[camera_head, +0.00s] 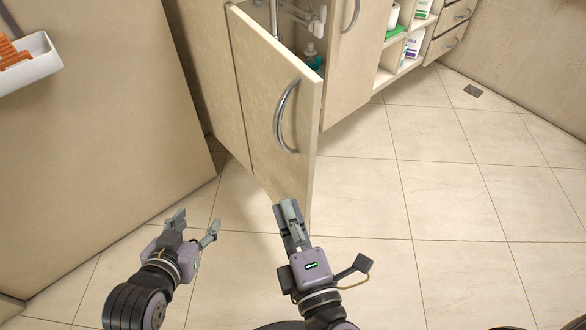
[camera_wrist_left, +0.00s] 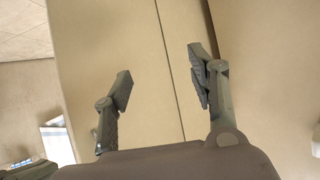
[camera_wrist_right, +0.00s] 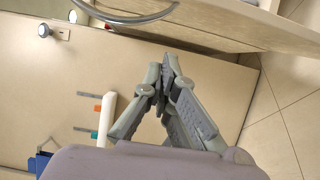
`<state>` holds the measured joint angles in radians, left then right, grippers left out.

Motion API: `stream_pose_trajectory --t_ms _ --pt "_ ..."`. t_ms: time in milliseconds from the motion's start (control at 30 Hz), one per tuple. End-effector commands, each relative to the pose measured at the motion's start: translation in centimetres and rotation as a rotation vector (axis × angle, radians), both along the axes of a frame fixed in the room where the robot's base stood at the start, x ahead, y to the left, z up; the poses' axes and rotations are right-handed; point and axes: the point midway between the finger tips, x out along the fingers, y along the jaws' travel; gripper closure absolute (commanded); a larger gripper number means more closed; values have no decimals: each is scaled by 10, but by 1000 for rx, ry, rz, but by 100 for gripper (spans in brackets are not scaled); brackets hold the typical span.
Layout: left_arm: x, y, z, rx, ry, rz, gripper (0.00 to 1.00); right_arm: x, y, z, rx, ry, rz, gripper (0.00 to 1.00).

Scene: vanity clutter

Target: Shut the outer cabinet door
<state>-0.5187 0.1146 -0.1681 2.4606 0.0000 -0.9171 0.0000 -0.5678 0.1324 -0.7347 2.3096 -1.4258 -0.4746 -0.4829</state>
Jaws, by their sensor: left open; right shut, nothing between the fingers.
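The outer cabinet door (camera_head: 262,100) is beige with a curved metal handle (camera_head: 286,116). It stands ajar, swung out toward me, with the cabinet inside showing behind its top edge. My right gripper (camera_head: 288,207) is shut and empty, low in front of the door near its bottom free corner. In the right wrist view its fingertips (camera_wrist_right: 166,70) meet, and the handle (camera_wrist_right: 125,12) shows at the top. My left gripper (camera_head: 195,222) is open and empty, left of the door and above the floor. In the left wrist view its fingers (camera_wrist_left: 160,70) are apart before beige panels.
A white tray (camera_head: 30,65) with orange items is at the upper left on a beige panel (camera_head: 90,150). Pipes and a teal bottle (camera_head: 312,58) are inside the cabinet. Open shelves (camera_head: 398,60) and drawers (camera_head: 450,42) lie to the right. The tiled floor (camera_head: 450,200) at right is clear.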

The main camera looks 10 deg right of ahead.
Motion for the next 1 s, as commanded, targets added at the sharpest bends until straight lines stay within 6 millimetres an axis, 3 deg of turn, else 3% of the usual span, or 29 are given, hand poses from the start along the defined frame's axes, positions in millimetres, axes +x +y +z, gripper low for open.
stream_pose_trajectory --t_ms 300,467,700,1000 --pt "-45 18 -36 64 286 21 47 57 12 3 1 -5 0 100" --pt "-58 22 -44 79 356 26 47 89 19 3 1 -4 0 100" --pt "-62 23 -47 83 378 28 47 102 -11 0 0 1 2 100" --pt "-62 23 -47 84 377 28 47 105 -18 0 3 2 1 100"
